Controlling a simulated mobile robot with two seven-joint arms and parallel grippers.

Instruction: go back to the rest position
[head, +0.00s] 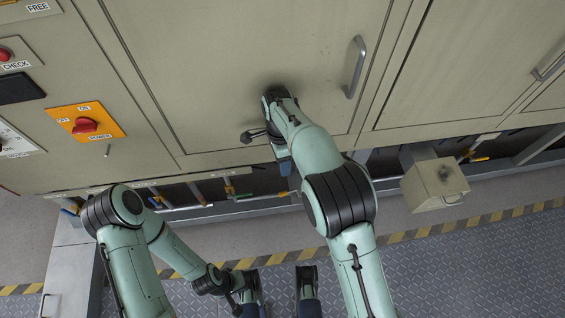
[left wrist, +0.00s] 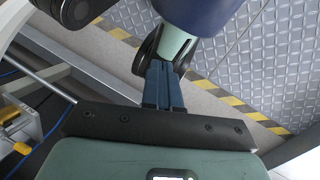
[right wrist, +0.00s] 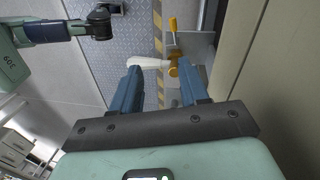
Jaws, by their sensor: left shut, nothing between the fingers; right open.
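My right gripper (right wrist: 158,66) is open, with its two blue fingers spread apart in the right wrist view. Beyond the fingertips are yellow pipe fittings (right wrist: 173,40) and a white piece; I cannot tell how close they are. In the head view my right gripper (head: 285,168) hangs just below the beige furnace panel (head: 230,70), mostly hidden by my wrist. My left gripper (left wrist: 163,86) has its blue fingers together and nothing between them in the left wrist view. It is low, in front of my body; its fingers are not clear in the head view.
The furnace front has a door handle (head: 356,66) and a red switch on an orange plate (head: 86,122). A small beige box (head: 434,184) sticks out at the right. Pipes with valves run under the panel. A yellow-black stripe (head: 420,232) edges the metal floor (head: 470,265).

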